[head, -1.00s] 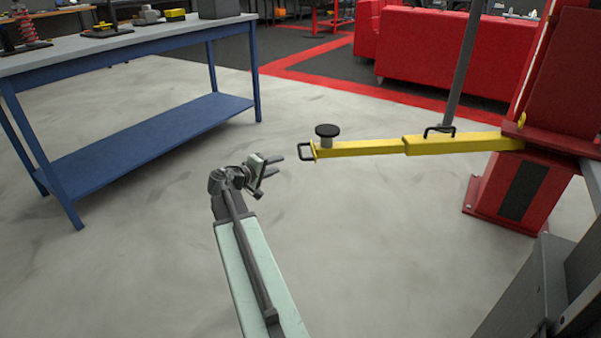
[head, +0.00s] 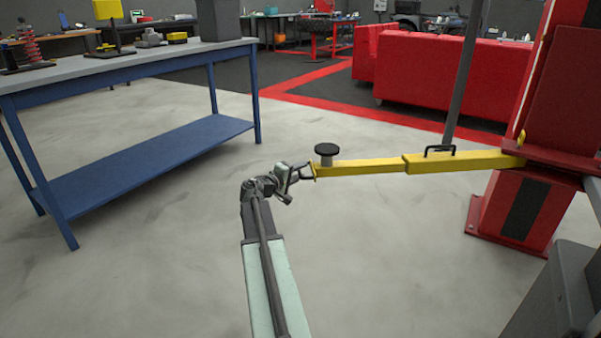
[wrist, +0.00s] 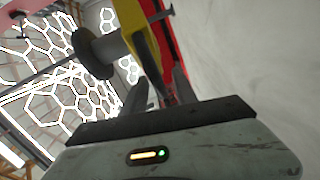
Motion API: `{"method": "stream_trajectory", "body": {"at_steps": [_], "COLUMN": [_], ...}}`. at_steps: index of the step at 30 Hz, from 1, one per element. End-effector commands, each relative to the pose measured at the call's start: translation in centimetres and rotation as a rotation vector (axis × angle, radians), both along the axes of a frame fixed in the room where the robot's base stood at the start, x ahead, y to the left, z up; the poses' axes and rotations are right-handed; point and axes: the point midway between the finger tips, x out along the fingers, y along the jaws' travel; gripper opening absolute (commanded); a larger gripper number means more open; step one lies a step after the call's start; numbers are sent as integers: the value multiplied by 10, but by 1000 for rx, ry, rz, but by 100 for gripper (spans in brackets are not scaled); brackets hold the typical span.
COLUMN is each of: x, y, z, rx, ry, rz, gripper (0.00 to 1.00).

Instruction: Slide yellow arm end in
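The yellow lift arm (head: 370,166) reaches left from the red post. It has a thinner outer section, a thicker inner section and a round black pad (head: 327,149) near its tip. The yellow arm and the pad also show in the wrist view (wrist: 143,42) (wrist: 92,52). A small dark loop handle (head: 308,172) is at the arm's end. My gripper (head: 301,170) is at this handle from the left. In the wrist view my gripper's fingers (wrist: 160,78) stand apart, with the arm's end beyond and between them. Whether they touch the handle is not clear.
The red lift post (head: 512,205) stands at right. A dark grey pole (head: 465,75) rises behind the yellow arm. A blue workbench (head: 150,150) with a lower shelf stands at left. Red sofa-like blocks (head: 440,75) are behind. The grey floor between is clear.

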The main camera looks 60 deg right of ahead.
Motion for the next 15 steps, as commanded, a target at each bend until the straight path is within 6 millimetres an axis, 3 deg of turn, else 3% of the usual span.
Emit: {"method": "stream_trajectory", "body": {"at_steps": [2, 6, 15], "x": [0, 0, 1], "y": [0, 1, 1], "z": [0, 0, 0], "rx": [0, 0, 1], "ry": [0, 0, 0], "rz": [0, 0, 0], "gripper": [34, 0, 0]}}
